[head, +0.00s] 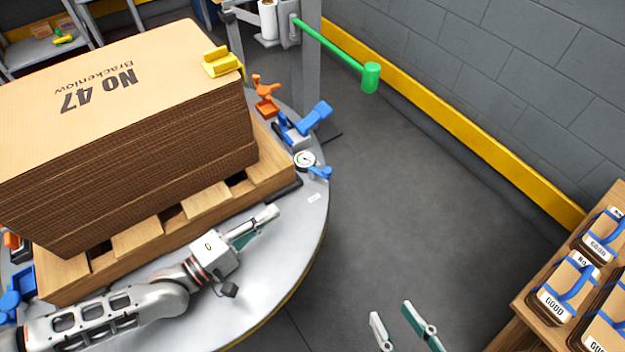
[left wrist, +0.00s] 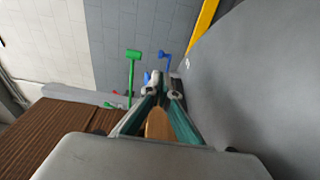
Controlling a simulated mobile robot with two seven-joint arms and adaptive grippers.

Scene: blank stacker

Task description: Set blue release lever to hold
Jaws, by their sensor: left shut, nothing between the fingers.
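A blue paddle lever (head: 313,117) sticks up and outward from a bracket at the pallet's far right corner. A smaller blue handle (head: 320,172) sits beside a round gauge (head: 304,159) on the turntable rim. I cannot tell which is the release lever or read any hold mark. My left gripper (head: 272,213) is shut and empty, low over the turntable beside the pallet, apart from both blue parts and pointing toward them. In the left wrist view its fingers (left wrist: 163,88) are together, with a blue handle (left wrist: 165,58) beyond them. My right gripper (head: 393,314) is open and empty over the floor.
A stack of brown board (head: 120,100) on a wooden pallet (head: 135,238) fills the turntable (head: 295,248). An orange clamp (head: 265,95) and yellow corner piece (head: 222,62) sit nearby. A green-handled lever (head: 370,77) reaches out from a post. Bundles marked GOOD (head: 555,302) stand right.

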